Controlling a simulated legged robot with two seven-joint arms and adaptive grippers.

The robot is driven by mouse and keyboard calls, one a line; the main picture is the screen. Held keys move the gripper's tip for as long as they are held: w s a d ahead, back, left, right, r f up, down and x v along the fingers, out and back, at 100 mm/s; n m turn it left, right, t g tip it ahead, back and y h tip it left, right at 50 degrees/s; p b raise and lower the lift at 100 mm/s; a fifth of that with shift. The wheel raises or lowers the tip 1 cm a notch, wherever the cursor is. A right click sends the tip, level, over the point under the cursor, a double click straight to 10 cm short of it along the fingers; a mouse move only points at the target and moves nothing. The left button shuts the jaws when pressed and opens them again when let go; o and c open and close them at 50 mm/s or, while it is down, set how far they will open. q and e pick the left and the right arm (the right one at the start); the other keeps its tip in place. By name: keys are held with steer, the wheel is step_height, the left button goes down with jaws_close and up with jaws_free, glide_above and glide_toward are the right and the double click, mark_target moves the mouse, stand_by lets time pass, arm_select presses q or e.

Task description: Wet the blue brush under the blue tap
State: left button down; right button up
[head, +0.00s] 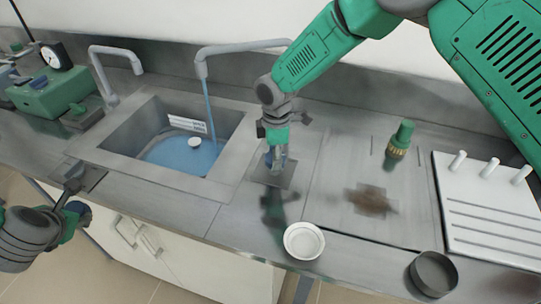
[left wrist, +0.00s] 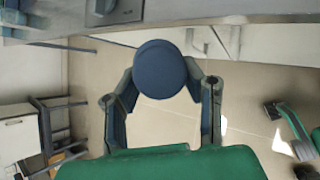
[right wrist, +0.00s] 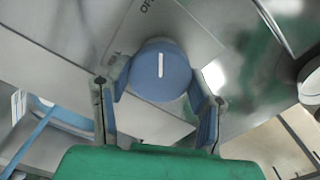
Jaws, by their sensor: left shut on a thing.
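My left gripper (head: 72,208) is shut on a dark blue round-ended thing (left wrist: 160,68), apparently the blue brush, by the counter's front edge left of the sink. Its bristles cannot be made out. My right gripper (head: 277,150) is over a small plate right of the sink, its fingers on both sides of a blue knob (right wrist: 161,70) with a white line. I cannot tell whether they press on it. The right-hand grey tap (head: 240,47) pours a blue stream (head: 208,105) into the sink (head: 125,128). Blue water (head: 180,155) lies in the basin.
A second grey tap (head: 115,50) shows no stream. A green device with a gauge (head: 50,92) stands at far left. Right of my right gripper are a green-topped bottle (head: 400,140), a white dish (head: 304,241), a dark round container (head: 433,273) and a white rack (head: 485,205).

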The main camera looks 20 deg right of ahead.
steer(key=shift+d+m, duration=0.35)
steer(key=shift+m, duration=0.05)
steer(key=m, duration=0.3)
steer(key=shift+p, duration=0.3)
steer(key=shift+s+m, duration=0.1)
steer(key=shift+m, duration=1.5)
steer(key=shift+f, duration=0.1)
steer(key=shift+s, duration=0.1)
steer(key=o, duration=1.2)
steer(key=shift+c, duration=0.2)
steer(key=shift+d, duration=0.15)
